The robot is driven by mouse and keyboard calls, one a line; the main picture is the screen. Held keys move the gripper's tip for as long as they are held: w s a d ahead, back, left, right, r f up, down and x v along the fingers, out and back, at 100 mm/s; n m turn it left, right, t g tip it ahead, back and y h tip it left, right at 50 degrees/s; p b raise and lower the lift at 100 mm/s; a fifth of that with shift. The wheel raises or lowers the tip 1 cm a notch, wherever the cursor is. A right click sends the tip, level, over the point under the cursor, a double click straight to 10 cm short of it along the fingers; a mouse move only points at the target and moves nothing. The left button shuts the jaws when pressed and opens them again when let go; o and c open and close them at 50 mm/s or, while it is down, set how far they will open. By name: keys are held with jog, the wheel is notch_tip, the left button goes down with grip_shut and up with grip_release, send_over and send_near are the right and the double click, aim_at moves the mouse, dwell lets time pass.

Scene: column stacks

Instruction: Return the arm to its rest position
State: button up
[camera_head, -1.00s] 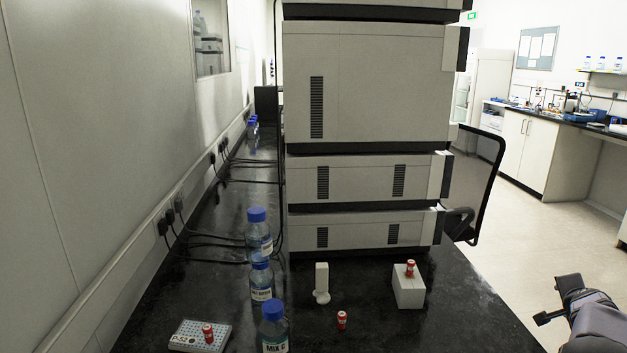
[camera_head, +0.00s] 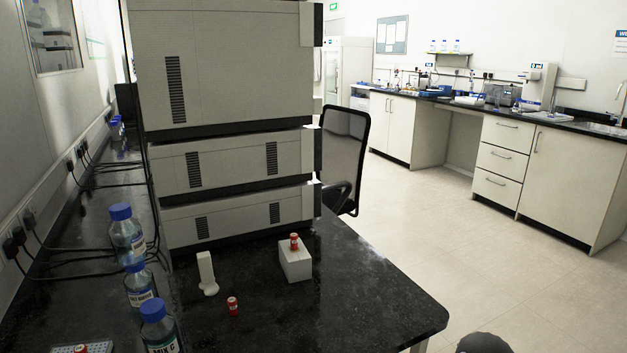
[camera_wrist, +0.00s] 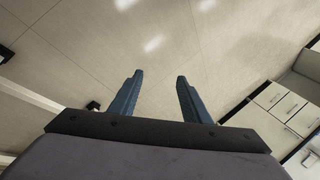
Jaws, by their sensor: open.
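My gripper (camera_wrist: 158,82) shows in the wrist view with its two blue fingers spread apart and nothing between them. Behind the fingers is pale floor, with cabinets at the right edge, so it is clear of the bench. In the head view only a dark rounded part of my arm shows at the bottom edge, right of the bench; the fingers are out of that view.
The black bench (camera_head: 350,290) carries a stack of grey instruments (camera_head: 235,160), several blue-capped bottles (camera_head: 127,235), a white block (camera_head: 295,262) with a red-capped vial (camera_head: 294,242) on top, another red vial (camera_head: 233,306) and a white stand (camera_head: 206,275). A chair (camera_head: 343,150) stands behind. Open floor (camera_head: 470,240) lies right.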

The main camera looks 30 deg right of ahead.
jog(key=s+a+f+n+g+y+b, duration=0.15)
jog(key=a+f+n+b, duration=0.3)
jog(key=a+f, duration=0.6)
jog(key=s+a+f+n+g+y+b, duration=0.1)
jog(key=s+a+f+n+y+b, duration=0.15)
jog(key=a+f+n, duration=0.8)
jog(key=s+a+r+n+g+y+p, duration=0.1)
jog(key=s+a+r+n, duration=0.2)
jog(key=a+n, duration=0.4)
jog(key=s+a+r+n+g, duration=0.2)
jog(key=s+a+n, duration=0.2)
jog(key=a, duration=0.6)
jog(key=s+a+r+n+g+y+p, duration=0.1)
jog(key=s+a+r+n, duration=0.2)
jog(key=a+n, duration=0.4)
jog(key=w+a+r+m+t+h+b, duration=0.1)
jog(key=w+r+m+h+b, duration=0.2)
jog(key=w+r, duration=0.7)
jog(key=s+a+r+m+t+y+b, duration=0.1)
jog(key=s+a+r+m+b, duration=0.1)
jog(key=a+r, duration=0.3)
jog(key=s+a+r+m+t+y+b, duration=0.1)
jog(key=a+r+m, duration=0.15)
jog(key=r, duration=0.45)
notch_tip(320, 180, up, 38)
jog(key=p, duration=3.8)
jog(key=shift+s+r, duration=0.15)
jog(key=shift+n, duration=0.25)
